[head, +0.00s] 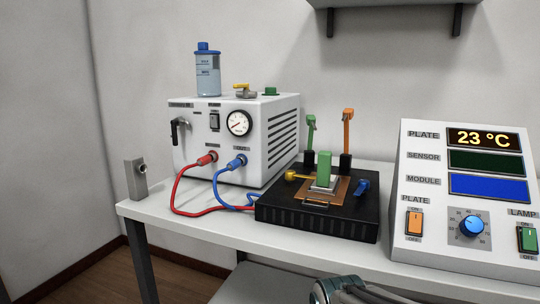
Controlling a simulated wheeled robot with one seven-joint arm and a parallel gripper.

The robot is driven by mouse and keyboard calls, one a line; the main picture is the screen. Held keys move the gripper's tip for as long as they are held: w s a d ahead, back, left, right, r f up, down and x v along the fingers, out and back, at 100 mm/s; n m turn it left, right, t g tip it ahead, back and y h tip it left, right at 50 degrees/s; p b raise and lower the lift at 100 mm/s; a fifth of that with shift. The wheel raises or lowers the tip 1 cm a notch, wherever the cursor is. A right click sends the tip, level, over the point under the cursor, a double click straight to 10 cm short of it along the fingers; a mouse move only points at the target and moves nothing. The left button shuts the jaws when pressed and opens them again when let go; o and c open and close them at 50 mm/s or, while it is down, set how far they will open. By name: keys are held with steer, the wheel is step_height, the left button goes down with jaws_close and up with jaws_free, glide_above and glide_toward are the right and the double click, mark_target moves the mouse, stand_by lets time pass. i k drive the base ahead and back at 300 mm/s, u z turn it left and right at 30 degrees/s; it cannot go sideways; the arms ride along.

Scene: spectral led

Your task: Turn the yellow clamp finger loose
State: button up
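The yellow clamp finger (298,176) lies low at the left of the black plate block (318,224). Its arm points right, toward the copper-coloured plate in the middle, and its round end is at the left. Whether its tip touches the plate or the grey part there is too small to tell. A green block (323,167) stands upright on the grey part (325,186). A blue clamp finger (362,187) sits at the right of the black block. Only a grey and dark piece of my arm shows at the bottom edge; my gripper cannot be seen.
Upright green (310,132) and orange (347,130) clamps stand behind the black block. A white gauge box (225,145) with red (190,208) and blue cables stands left. A sloped control panel (468,200) stands right, its display reading 23 °C. A shelf (395,15) hangs above.

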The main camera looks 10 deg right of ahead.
mark_target(289, 174)
steer(key=z, duration=2.6)
steer(key=k, duration=0.5)
steer(key=u, duration=1.5)
